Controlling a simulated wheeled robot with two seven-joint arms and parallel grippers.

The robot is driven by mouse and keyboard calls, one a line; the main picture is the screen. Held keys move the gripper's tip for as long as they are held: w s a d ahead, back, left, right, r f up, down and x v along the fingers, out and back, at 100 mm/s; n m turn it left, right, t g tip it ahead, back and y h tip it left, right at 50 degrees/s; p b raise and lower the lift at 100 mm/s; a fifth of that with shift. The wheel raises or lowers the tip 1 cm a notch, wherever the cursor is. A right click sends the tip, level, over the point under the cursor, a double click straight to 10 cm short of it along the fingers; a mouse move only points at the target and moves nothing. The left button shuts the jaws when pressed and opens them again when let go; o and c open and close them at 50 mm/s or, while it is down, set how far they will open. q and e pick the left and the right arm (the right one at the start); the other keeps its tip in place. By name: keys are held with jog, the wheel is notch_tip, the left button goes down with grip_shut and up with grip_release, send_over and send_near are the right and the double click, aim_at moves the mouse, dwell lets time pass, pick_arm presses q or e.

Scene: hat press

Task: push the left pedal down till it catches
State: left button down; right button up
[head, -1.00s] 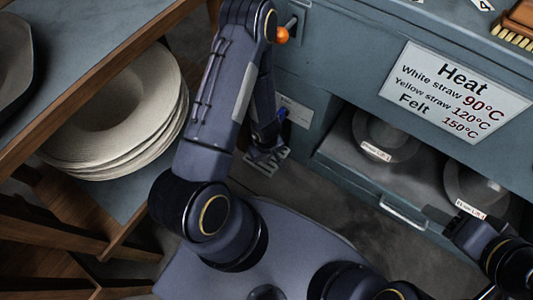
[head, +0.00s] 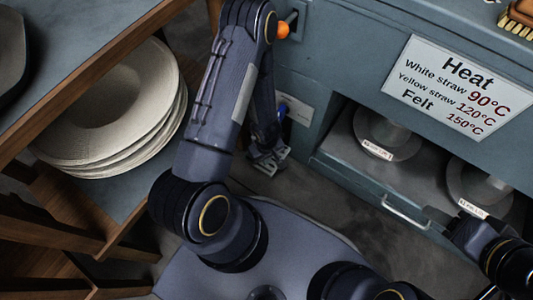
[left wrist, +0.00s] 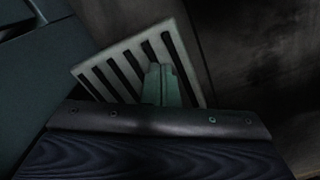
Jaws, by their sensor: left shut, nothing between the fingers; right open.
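The left pedal (left wrist: 122,62) is a pale slotted metal plate under the press cabinet's left front. In the head view its slotted end (head: 274,159) shows beside the tip of my left arm. My left gripper (left wrist: 162,82) is shut and empty, with its closed fingertips over the pedal's slots. I cannot tell whether they touch the plate. In the head view my left gripper (head: 262,150) is partly hidden by its own arm and hides part of the pedal. My right gripper (head: 466,232) is open and apart from the pedal, at the lower right.
The blue-grey cabinet (head: 340,55) carries a heat sign (head: 458,88), an orange knob (head: 282,30) and an open bay with round metal blocks (head: 385,140). A bay handle (head: 405,213) sticks out. A wooden shelf with stacked pale hats (head: 105,115) stands left. Dark floor lies between.

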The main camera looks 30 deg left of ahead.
pick_arm(q)
jog(key=shift+s+f+b, duration=0.1)
jog(key=shift+f+b, duration=1.7)
jog(key=shift+f, duration=0.55)
notch_tip(320, 180, down, 7)
jog(key=b, duration=0.2)
jog(key=shift+w+f, duration=0.2)
jog(key=shift+w, duration=0.05)
jog(key=shift+s+r, duration=0.15)
jog(key=shift+r, duration=0.05)
notch_tip(320, 180, up, 6)
jog(key=p, duration=0.4)
jog(key=shift+a+f+p, duration=0.1)
jog(key=shift+p, duration=0.25)
